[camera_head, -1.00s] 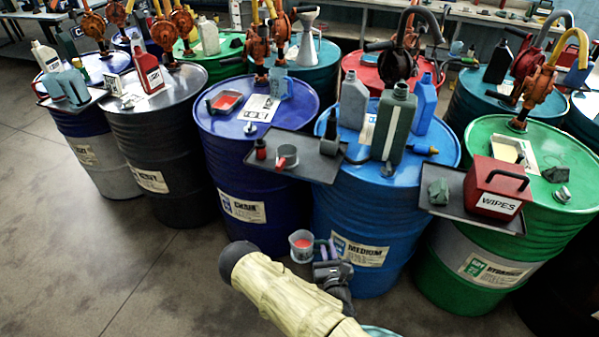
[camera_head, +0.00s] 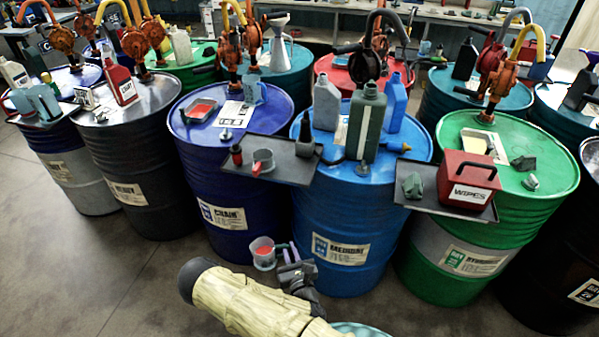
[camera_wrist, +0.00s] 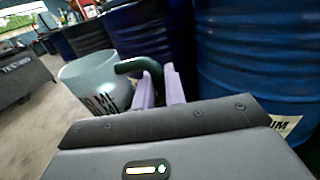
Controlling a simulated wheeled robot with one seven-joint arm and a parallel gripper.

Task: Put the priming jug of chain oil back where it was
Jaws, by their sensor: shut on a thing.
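The priming jug (camera_head: 263,255) is a small translucent cup with red showing inside. My gripper (camera_head: 284,250) is shut on its handle and holds it low, in front of the drums. In the wrist view the jug (camera_wrist: 90,82) has dark, partly cut-off lettering, and its dark green handle (camera_wrist: 130,65) lies between the two lilac fingers of my gripper (camera_wrist: 160,85). The dark blue drum (camera_head: 190,170) labelled CHAIN stands behind the jug, its top higher than the jug. On that drum are a tray with red in it (camera_head: 198,111), a printed card (camera_head: 232,112) and a light-blue jug (camera_head: 252,91).
A dark tray (camera_head: 285,176) juts out between the chain drum and the blue MEDIUM drum (camera_head: 345,215), with a red bottle and a red-handled cup on it. A green drum (camera_head: 450,245) with a red WIPES box (camera_head: 467,180) stands right. Open floor (camera_head: 70,270) lies front left.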

